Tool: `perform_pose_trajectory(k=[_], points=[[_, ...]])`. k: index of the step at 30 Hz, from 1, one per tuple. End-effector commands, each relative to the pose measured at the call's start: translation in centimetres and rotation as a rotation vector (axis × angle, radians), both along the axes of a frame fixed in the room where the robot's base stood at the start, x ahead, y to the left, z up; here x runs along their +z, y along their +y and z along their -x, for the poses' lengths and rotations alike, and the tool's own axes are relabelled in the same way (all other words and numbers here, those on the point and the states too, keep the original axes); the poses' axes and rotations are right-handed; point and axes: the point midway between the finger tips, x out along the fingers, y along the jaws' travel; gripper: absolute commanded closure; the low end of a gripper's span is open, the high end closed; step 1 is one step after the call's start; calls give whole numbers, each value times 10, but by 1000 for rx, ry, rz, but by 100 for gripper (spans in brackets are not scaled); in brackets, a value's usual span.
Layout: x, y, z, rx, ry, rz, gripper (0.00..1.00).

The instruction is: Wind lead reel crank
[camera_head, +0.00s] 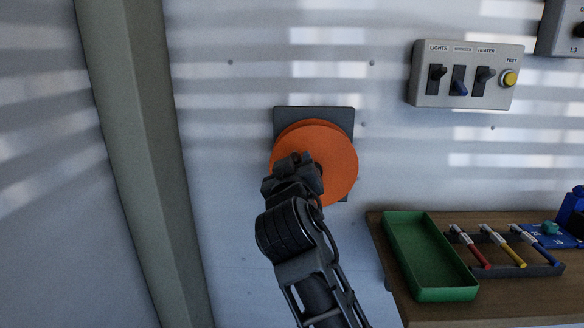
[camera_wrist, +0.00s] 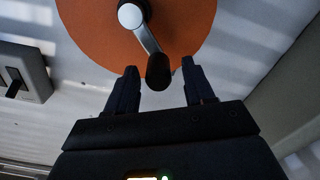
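The lead reel is an orange disc (camera_head: 335,160) on a dark square plate (camera_head: 342,115) fixed to the wall. In the wrist view the orange disc (camera_wrist: 90,25) has a silver hub, and a metal crank arm (camera_wrist: 146,38) runs from it to a dark knob (camera_wrist: 158,72). My gripper (camera_wrist: 157,78) is open, with one finger on each side of the knob and a gap showing on both sides. In the head view my gripper (camera_head: 297,165) is in front of the disc and hides the crank.
A switch box (camera_head: 466,75) with several controls is on the wall at upper right. A wooden shelf (camera_head: 400,285) at lower right bears a green tray (camera_head: 430,260) and several colored-handled tools (camera_head: 475,247). A beige post (camera_head: 140,150) stands at left.

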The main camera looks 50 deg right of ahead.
Motion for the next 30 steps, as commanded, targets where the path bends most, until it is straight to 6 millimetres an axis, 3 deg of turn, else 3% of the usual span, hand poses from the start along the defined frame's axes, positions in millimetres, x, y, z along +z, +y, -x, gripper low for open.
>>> perform_pose_trajectory(k=[9,30], points=[[-1,2,2,0,1,0,45],[-1,47,36,0,1,-2,45]])
